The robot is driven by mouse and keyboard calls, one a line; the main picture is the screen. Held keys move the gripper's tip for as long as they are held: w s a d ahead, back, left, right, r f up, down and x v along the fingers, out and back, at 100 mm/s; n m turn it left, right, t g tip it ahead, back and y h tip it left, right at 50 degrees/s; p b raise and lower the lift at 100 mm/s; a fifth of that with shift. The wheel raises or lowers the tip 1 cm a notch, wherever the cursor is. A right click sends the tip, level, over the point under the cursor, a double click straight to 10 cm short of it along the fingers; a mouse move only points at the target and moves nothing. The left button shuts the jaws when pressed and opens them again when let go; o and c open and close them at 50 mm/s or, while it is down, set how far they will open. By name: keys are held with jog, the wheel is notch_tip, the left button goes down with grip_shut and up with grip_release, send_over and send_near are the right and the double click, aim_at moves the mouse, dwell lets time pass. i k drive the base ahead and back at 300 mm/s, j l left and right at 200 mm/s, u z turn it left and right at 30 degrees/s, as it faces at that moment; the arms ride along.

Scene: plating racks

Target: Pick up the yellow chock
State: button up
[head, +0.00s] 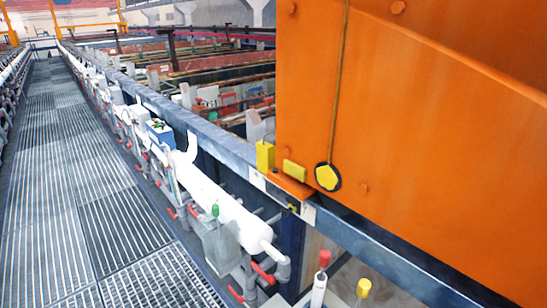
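Two yellow blocks show near the middle of the head view, and I cannot tell which is the yellow chock. One is an upright yellow block (265,156) at the blue-grey rail, just left of the orange panel's lower corner. The other is a smaller, flatter yellow block (294,170) at the panel's lower left edge, above an orange ledge. A yellow disc with a dark rim (328,177) hangs on a cord just to its right. My gripper is not in view.
A large orange panel (420,130) fills the upper right. The blue-grey rail (215,135) runs from far left to lower right. White pipes (215,200) with red-handled valves line its near side. A grated walkway (75,190) on the left is clear.

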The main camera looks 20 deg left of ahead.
aim_at(266, 152)
jog(key=i+j, duration=0.1)
jog(key=j, duration=0.3)
jog(key=i+j, duration=0.1)
jog(key=j, duration=0.25)
jog(key=i+j, duration=0.1)
jog(key=j, duration=0.3)
jog(key=i+j+u, duration=0.1)
jog(key=j, duration=0.25)
